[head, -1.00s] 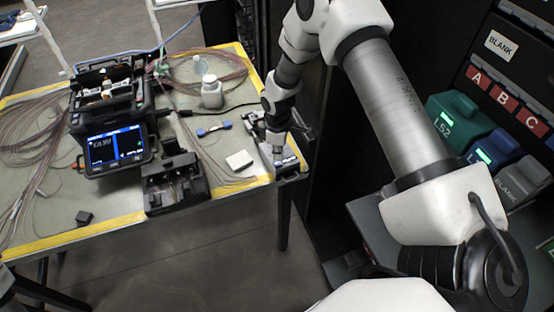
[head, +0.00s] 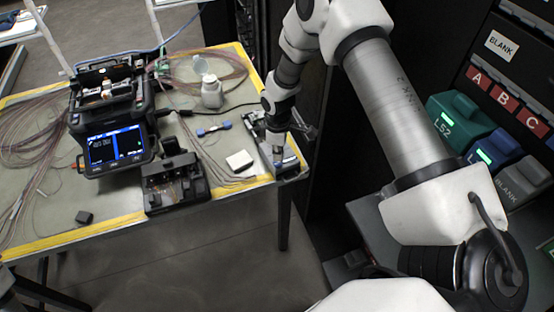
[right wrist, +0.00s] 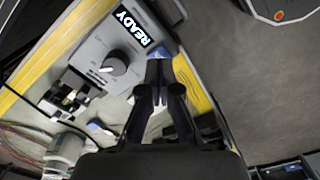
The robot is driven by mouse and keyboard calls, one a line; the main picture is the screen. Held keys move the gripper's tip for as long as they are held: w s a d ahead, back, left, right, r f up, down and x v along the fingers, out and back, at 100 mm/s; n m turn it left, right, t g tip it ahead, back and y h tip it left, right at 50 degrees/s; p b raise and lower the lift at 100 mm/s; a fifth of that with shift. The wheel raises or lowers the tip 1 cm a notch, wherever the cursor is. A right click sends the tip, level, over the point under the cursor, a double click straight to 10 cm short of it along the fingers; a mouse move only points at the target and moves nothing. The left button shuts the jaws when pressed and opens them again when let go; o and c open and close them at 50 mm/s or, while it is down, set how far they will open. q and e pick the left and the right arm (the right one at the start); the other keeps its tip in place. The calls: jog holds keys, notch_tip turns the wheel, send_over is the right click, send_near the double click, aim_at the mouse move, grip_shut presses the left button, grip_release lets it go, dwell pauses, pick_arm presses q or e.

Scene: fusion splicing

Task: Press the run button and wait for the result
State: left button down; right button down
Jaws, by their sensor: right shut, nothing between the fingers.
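My right gripper (head: 277,160) is over a small grey device (head: 291,172) at the table's right edge. In the right wrist view the gripper (right wrist: 158,66) is shut and empty, its fingertips at the device's edge beside a blue patch. That view shows the device (right wrist: 96,48) with a dark knob (right wrist: 114,64) and a display (right wrist: 133,27) reading READY. My left gripper is not in view.
A black fixture (head: 175,184) stands beside the splicer. Coiled fibres cover the table's left and back. A dark rack stands at the right.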

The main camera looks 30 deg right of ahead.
aim_at(277, 163)
jog(key=shift+f+b, duration=0.85)
jog(key=shift+f, duration=0.4)
notch_tip(277, 163, up, 6)
jog(key=p, duration=0.4)
jog(key=shift+r+p, duration=0.1)
jog(key=shift+p, duration=0.25)
